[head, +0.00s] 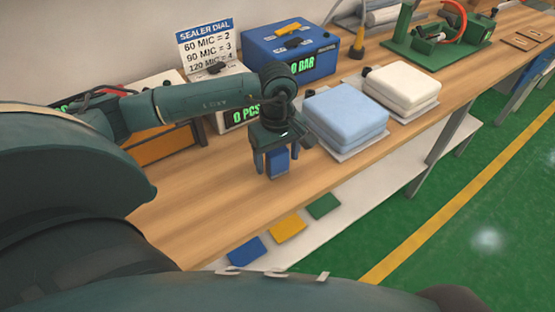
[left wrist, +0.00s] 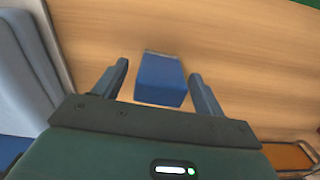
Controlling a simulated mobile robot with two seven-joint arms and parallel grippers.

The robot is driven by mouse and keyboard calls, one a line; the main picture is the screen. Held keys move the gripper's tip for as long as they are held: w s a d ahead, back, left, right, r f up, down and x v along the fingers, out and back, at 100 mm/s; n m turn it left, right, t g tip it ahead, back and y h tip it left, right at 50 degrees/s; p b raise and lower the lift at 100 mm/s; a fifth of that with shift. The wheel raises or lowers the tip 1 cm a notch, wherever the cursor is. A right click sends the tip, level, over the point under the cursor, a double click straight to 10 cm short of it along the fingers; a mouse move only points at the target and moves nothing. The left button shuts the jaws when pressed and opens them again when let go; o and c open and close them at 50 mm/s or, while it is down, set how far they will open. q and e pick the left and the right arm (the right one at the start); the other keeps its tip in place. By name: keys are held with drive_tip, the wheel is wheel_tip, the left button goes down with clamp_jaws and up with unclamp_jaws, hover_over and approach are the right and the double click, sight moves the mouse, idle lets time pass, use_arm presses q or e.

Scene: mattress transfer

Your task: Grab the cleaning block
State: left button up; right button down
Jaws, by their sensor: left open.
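The cleaning block looks to be the small blue block (head: 278,163) on the wooden table; it also shows in the left wrist view (left wrist: 161,80). My left gripper (head: 275,168) points down over it in the head view. In the left wrist view the open gripper (left wrist: 160,82) has one finger on each side of the block, with a gap on both sides. Neither finger looks to be touching it. My right gripper is not in view.
A folded blue mattress (head: 345,112) lies right of the gripper, with a white one (head: 402,86) beyond. A blue device (head: 292,52) and a sealer sign (head: 206,44) stand behind. Blue, yellow and green pads (head: 288,228) lie on the lower white shelf. Bare wood (head: 190,222) shows at left.

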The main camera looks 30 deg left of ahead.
use_arm(q)
drive_tip(key=shift+c, duration=0.3)
drive_tip(key=c, duration=1)
